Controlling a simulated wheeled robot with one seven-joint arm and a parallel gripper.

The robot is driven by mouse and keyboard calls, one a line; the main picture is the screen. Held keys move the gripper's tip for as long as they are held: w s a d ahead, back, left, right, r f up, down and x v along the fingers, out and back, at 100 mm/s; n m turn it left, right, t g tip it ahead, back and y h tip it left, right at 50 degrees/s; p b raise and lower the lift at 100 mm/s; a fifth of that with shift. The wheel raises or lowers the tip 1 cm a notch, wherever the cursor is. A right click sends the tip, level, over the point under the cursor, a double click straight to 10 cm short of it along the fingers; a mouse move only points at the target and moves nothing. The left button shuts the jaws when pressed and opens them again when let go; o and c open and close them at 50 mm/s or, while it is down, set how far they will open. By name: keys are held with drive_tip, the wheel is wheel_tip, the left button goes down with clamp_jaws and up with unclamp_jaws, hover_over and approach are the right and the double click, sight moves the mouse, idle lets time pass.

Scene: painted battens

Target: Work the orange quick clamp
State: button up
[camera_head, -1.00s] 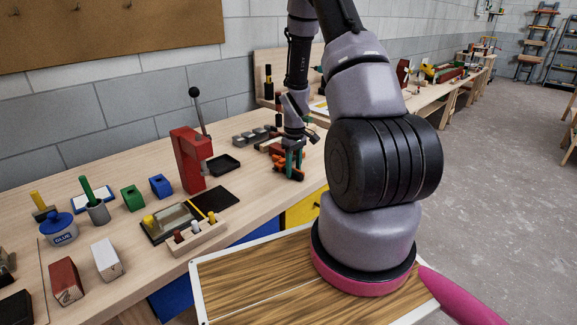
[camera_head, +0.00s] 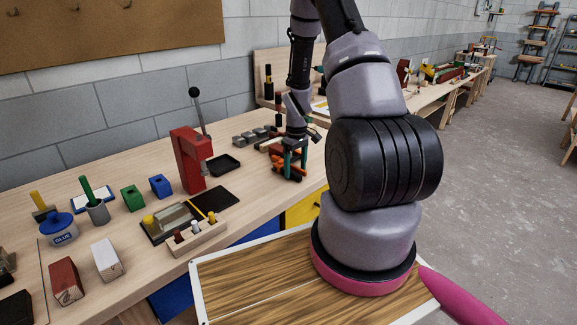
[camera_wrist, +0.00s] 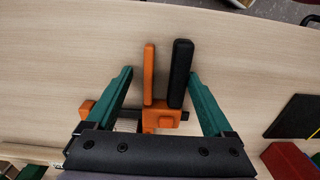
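The orange quick clamp (camera_wrist: 149,78) lies on the pale wooden bench top. In the wrist view its orange lever and its black handle (camera_wrist: 179,72) stand side by side, with an orange body (camera_wrist: 165,117) below them. My gripper (camera_wrist: 162,82) is open, with one green finger to the left of the lever and one to the right of the black handle. In the head view the clamp (camera_head: 289,172) is small and partly hidden by my gripper (camera_head: 294,160).
A red press (camera_head: 190,160) with a black lever stands to the left on the bench (camera_head: 262,195). A black tray (camera_head: 224,164) and a dark mat (camera_head: 215,198) lie near it. Grey metal pieces (camera_head: 250,136) lie behind the clamp.

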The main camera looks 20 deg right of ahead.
drive_tip(key=shift+s+a, duration=0.1)
drive_tip(key=shift+a, duration=0.15)
idle(0.3)
wheel_tip(320, 180, up, 7)
idle(0.6)
idle(0.4)
drive_tip(key=s+a+r+m+t, duration=0.1)
drive_tip(key=s+a+r, duration=0.1)
drive_tip(key=r, duration=0.6)
drive_tip(key=s+a+r+m+t, duration=0.1)
drive_tip(key=s+a+r+m, duration=0.15)
drive_tip(key=r, duration=0.55)
drive_tip(key=s+a+r+m+t, duration=0.1)
drive_tip(key=s+a+r, duration=0.1)
drive_tip(key=r, duration=0.6)
drive_tip(key=s+a+r+m+t+y, duration=0.1)
drive_tip(key=s+a+r+m+t, duration=0.1)
drive_tip(key=s+r, duration=0.4)
drive_tip(key=s+a+r+m+t, duration=0.1)
drive_tip(key=s+a+r+t, duration=0.1)
drive_tip(key=s+a+r, duration=0.3)
drive_tip(key=s+r, duration=0.1)
drive_tip(key=s, duration=0.3)
drive_tip(key=shift+s+m+y, duration=0.2)
drive_tip(key=shift+m+y, duration=0.15)
drive_tip(key=shift+y, duration=0.05)
drive_tip(key=shift+r, duration=0.1)
